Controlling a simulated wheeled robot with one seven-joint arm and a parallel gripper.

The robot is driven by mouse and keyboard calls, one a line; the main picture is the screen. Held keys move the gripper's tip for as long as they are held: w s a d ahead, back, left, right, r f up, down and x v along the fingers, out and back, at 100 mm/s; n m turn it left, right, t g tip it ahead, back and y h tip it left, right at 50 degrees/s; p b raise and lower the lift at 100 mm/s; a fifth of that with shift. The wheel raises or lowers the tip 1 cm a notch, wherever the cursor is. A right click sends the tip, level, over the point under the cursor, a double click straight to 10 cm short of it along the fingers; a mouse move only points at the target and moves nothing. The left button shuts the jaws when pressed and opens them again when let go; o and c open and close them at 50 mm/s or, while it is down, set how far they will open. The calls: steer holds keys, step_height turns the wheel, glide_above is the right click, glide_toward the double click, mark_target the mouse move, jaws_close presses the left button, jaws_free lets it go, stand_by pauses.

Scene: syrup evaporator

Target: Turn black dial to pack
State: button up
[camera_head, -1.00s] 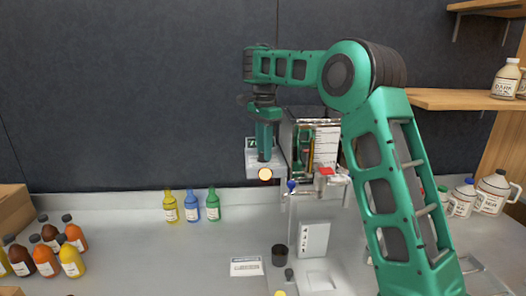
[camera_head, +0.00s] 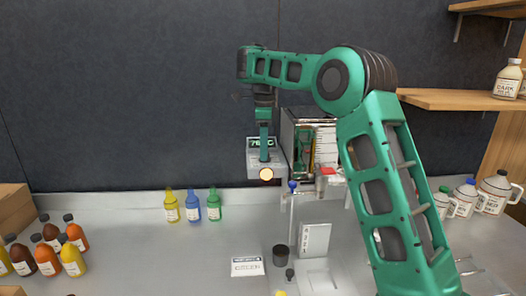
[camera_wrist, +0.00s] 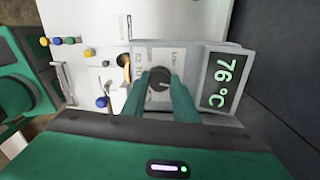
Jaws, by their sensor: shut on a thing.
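The black dial (camera_wrist: 159,79) sits on a pale control panel (camera_wrist: 148,56) in the wrist view, between my two green fingers. My gripper (camera_wrist: 160,84) is shut on the dial. Small printing beside the dial is too small and partly covered to read, so I cannot tell its setting. A display (camera_wrist: 222,82) beside the panel reads 76°C. In the head view my gripper (camera_head: 264,152) points down in front of the control box (camera_head: 251,162), and the dial is hidden behind it.
An amber light (camera_head: 266,174) glows below my gripper. The evaporator (camera_head: 303,115) stands to the right, with blue-topped and red-topped fittings. A black cup (camera_head: 280,255) and a white card (camera_head: 248,266) lie in front. Bottles (camera_head: 192,205) stand at left.

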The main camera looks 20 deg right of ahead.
steer(key=shift+w+d+r, duration=0.15)
steer(key=shift+d+r, duration=0.05)
steer(key=shift+d, duration=0.05)
steer(key=o, duration=1.1)
steer(key=shift+c, duration=0.2)
steer(key=shift+f, duration=0.1)
steer(key=shift+a, duration=0.1)
step_height(320, 180, up, 11)
steer(key=shift+f, duration=0.15)
